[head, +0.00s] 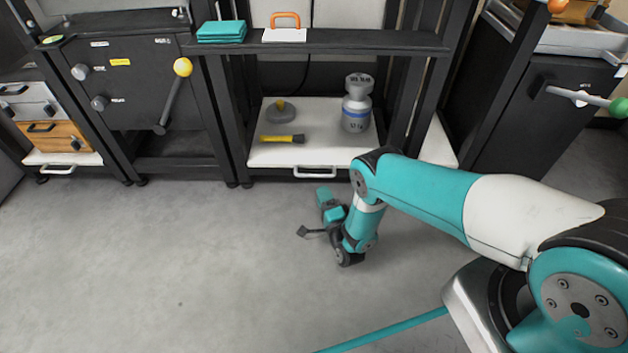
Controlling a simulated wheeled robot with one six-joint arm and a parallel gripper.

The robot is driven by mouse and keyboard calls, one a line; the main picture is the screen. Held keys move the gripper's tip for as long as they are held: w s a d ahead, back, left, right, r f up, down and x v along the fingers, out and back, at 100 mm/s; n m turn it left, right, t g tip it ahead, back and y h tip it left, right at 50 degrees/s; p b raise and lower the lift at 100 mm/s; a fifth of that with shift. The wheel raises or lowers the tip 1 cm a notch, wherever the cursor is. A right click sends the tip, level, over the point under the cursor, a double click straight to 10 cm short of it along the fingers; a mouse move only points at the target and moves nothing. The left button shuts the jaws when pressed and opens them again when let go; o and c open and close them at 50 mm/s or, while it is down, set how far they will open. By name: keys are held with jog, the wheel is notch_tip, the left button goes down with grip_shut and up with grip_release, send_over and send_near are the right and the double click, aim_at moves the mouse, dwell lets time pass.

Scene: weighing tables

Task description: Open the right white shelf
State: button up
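A white shelf (345,155) with a white handle (315,172) on its front edge sits low in the middle black frame. Another white shelf (40,157) with a white handle (58,170) is at the far left. A pale panel (437,146) also shows low on the right behind a black post; I cannot tell whether it is a separate shelf. My teal arm reaches from the right, and my gripper (303,232) hangs over the floor in front of the middle shelf, apart from its handle. Its fingers are small and partly hidden, so their opening is unclear.
Above is a dark ledge (345,41) with teal boxes (221,32). Levers (175,95) stick out from black cabinets. The grey floor is clear in front.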

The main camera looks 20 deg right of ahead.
aim_at(314, 176)
jog(key=shift+b+x, duration=2.25)
jog(key=shift+x, duration=1.8)
jog(key=shift+c, duration=0.2)
grip_shut()
